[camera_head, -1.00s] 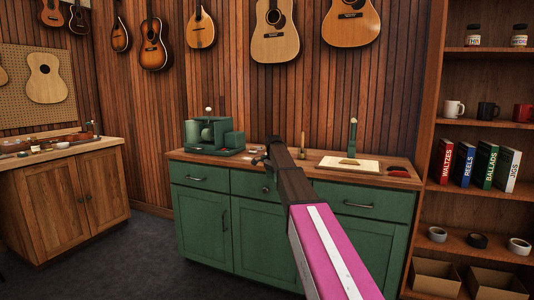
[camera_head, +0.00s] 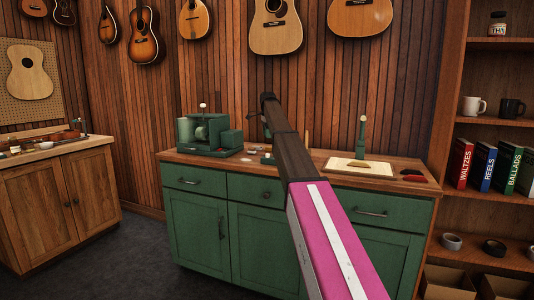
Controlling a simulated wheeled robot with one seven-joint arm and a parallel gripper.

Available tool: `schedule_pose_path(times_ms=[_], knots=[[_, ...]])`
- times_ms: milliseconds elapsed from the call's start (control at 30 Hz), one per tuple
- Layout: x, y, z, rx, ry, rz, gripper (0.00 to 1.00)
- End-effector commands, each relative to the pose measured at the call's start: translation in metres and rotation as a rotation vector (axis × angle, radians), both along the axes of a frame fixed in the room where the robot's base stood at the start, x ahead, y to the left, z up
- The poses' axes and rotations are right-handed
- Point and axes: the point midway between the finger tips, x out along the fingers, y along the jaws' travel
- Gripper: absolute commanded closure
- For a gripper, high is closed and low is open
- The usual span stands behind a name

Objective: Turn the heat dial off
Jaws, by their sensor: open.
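A green machine (camera_head: 208,134) with a rounded drum and a pale knob on top stands on the left of the wooden counter (camera_head: 290,170). I cannot make out which part is the heat dial. My gripper (camera_head: 258,117) is at the far end of my arm, raised above the counter, to the right of the machine and apart from it. It is small and dark in this view, partly hidden by my arm; it is open, and I see nothing held in it.
A green upright tool (camera_head: 362,132) and a pale board (camera_head: 360,167) are on the counter's right. A red item (camera_head: 413,178) lies at its right end. Guitars hang on the wall behind. A shelf (camera_head: 490,122) stands at right, a wooden workbench (camera_head: 62,195) at left.

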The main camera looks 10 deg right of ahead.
Motion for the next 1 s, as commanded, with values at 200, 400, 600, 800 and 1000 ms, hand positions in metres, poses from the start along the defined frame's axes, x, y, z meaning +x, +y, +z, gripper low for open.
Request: schedule_pose_path(times_ms=[200,400,600,800,1000], knots=[[-0.001,0.000,-0.022,0.000,0.000,0.001,0.46],[-0.002,0.000,-0.055,0.000,0.001,0.002,0.46],[-0.001,0.000,-0.089,0.000,0.000,0.002,0.46],[0.000,0.000,-0.105,0.000,0.000,0.002,0.46],[0.000,0.000,-0.105,0.000,-0.001,0.002,0.46]])
